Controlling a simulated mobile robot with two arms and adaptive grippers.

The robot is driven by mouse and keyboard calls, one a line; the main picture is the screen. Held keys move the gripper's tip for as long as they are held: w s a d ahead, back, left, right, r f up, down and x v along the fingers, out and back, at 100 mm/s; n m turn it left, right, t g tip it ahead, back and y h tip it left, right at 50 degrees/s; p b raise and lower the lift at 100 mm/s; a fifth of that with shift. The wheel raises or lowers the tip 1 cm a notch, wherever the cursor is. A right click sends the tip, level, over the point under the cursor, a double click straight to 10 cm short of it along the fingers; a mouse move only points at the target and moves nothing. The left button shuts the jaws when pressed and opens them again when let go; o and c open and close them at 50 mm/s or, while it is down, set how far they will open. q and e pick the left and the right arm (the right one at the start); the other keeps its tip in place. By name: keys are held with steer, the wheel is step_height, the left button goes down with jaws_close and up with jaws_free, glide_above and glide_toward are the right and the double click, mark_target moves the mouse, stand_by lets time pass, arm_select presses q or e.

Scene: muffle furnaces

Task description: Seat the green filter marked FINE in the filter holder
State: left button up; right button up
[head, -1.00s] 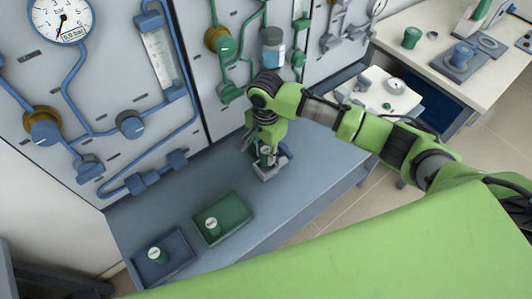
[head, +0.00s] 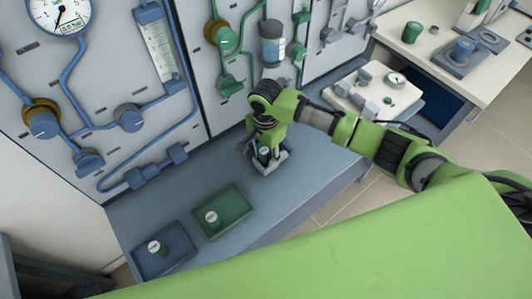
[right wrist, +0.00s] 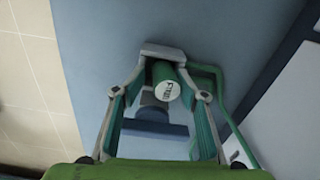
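The green filter (right wrist: 164,83) shows its white round top toward the right wrist camera; its lettering looks like FINE. It is between the fingertips of my right gripper (right wrist: 165,66). In the head view the gripper (head: 266,158) points down, low over the grey-blue bench, with the green filter (head: 264,153) between its fingers. A light grey piece (right wrist: 162,50) is just beyond the filter; I cannot tell whether this is the filter holder or the fingertips. Whether the filter is seated is hidden. My left gripper is out of view.
A green tray (head: 240,226) and a blue tray (head: 180,266) stand to the left on the bench, each with a white-topped green cylinder. The piped wall panel (head: 100,105) rises behind. A white device with a dial (head: 372,85) stands beyond my right arm.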

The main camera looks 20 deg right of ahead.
steer(key=shift+s+f, duration=0.15)
steer(key=shift+f, duration=0.05)
step_height(320, 180, up, 12)
stand_by(0.7)
stand_by(0.3)
